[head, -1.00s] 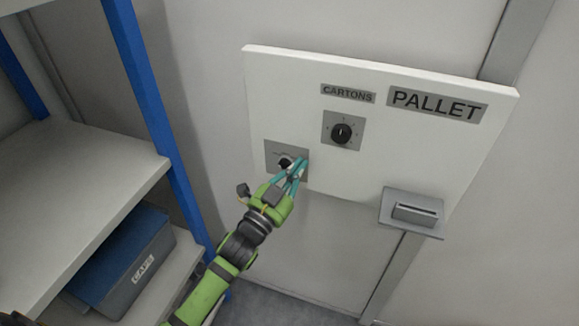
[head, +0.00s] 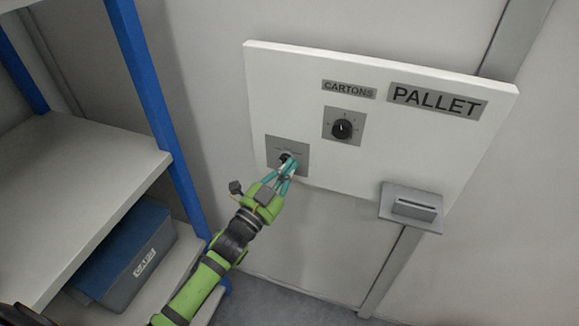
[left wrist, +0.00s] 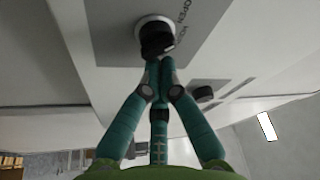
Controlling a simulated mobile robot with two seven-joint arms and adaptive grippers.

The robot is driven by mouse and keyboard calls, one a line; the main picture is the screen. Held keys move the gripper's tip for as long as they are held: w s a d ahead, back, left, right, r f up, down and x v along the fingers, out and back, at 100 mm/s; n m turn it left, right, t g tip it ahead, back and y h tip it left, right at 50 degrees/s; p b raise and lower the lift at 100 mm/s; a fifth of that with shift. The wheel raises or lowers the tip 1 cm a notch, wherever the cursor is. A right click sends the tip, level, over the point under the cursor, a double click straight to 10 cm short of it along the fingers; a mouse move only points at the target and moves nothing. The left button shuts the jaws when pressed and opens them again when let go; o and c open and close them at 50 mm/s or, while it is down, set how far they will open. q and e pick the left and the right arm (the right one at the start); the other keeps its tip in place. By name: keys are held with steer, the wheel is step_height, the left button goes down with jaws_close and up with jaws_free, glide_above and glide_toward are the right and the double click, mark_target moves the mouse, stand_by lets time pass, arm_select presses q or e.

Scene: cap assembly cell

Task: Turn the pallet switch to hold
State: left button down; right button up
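The pallet switch is a dark knob on a white round base, on a grey plate (head: 301,145) at the panel's lower left. The knob (left wrist: 156,36) shows best in the left wrist view, beside the printed words OPEN and a second word. My left gripper (head: 288,163) is at the knob, its teal fingers pointing at it. In the left wrist view the fingertips (left wrist: 160,65) come close together at the knob's near edge. I cannot tell whether they clasp the knob or only touch it. The fingers partly hide the knob in the head view. My right gripper is not in view.
A white panel (head: 400,150) carries PALLET (head: 437,101) and CARTONS (head: 348,89) signs. A second dark knob (head: 342,128) sits under CARTONS. A grey slotted box (head: 413,207) juts out at lower right. A blue-posted shelf (head: 80,165) with a blue bin (head: 125,255) stands left.

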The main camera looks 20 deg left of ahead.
arm_select(q)
steer(key=shift+a+f+m, duration=0.15)
steer(key=shift+m, duration=0.45)
steer(key=m+p, duration=0.1)
steer(key=m, duration=0.1)
steer(key=m+g+p, duration=0.1)
steer(key=m, duration=0.1)
steer(key=shift+a+f+g+h, duration=0.1)
steer(key=shift+f+g+h, duration=0.05)
steer(key=shift+g+h, duration=0.15)
steer(key=shift+m, duration=0.4)
steer(key=shift+f, duration=0.2)
steer(key=shift+a, duration=0.15)
steer(key=shift+w, duration=0.1)
